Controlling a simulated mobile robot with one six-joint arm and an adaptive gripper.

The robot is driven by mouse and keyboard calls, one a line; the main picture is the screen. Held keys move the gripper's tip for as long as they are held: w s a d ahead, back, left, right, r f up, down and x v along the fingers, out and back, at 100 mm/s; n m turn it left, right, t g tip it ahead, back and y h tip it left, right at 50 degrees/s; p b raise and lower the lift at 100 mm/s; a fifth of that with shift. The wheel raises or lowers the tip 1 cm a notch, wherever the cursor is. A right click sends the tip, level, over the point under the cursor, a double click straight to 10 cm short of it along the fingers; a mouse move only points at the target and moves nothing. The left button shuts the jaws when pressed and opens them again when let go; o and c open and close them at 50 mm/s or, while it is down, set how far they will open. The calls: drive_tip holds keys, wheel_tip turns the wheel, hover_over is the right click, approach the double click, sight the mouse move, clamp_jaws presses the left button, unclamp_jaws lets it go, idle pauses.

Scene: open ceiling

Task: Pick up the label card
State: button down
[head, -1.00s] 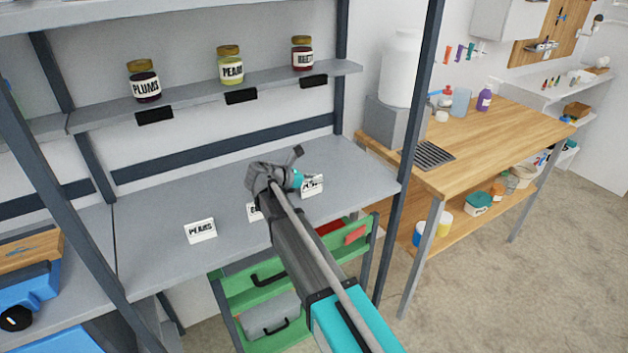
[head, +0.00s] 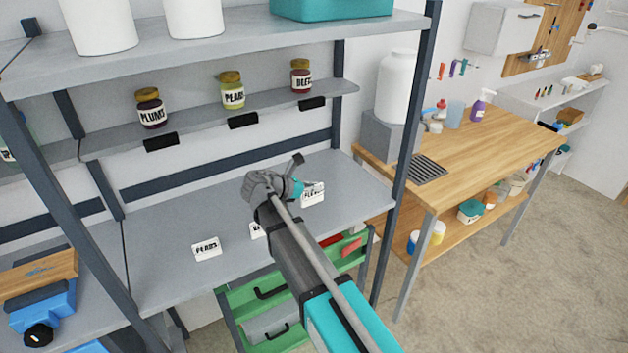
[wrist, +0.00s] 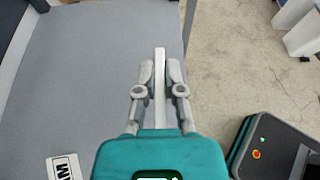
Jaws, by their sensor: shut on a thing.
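My gripper (wrist: 160,80) is shut on a white label card (wrist: 160,60), which stands edge-on between the two fingers in the wrist view. In the head view the gripper (head: 297,187) is over the right part of the grey shelf top, and the card (head: 314,196) shows just right of it. Its lettering is partly legible and looks like PLUMS. A third card (head: 257,231) is mostly hidden behind my arm; one card (wrist: 64,168) also shows at the wrist view's lower left.
Jars of plums (head: 151,110), pears (head: 232,92) and a third, dark red one (head: 301,77) stand on the narrow shelf above, with black holders (head: 243,121) along its edge. A dark post (head: 405,140) rises at right.

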drive_tip(key=s+d+r+p, duration=0.1)
drive_tip(key=s+r+p, duration=0.1)
drive_tip(key=s, duration=0.5)
drive_tip(key=shift+s+d+r+p, duration=0.2)
drive_tip(key=shift+s+r+p, duration=0.1)
drive_tip(key=shift+r, duration=0.35)
idle(0.3)
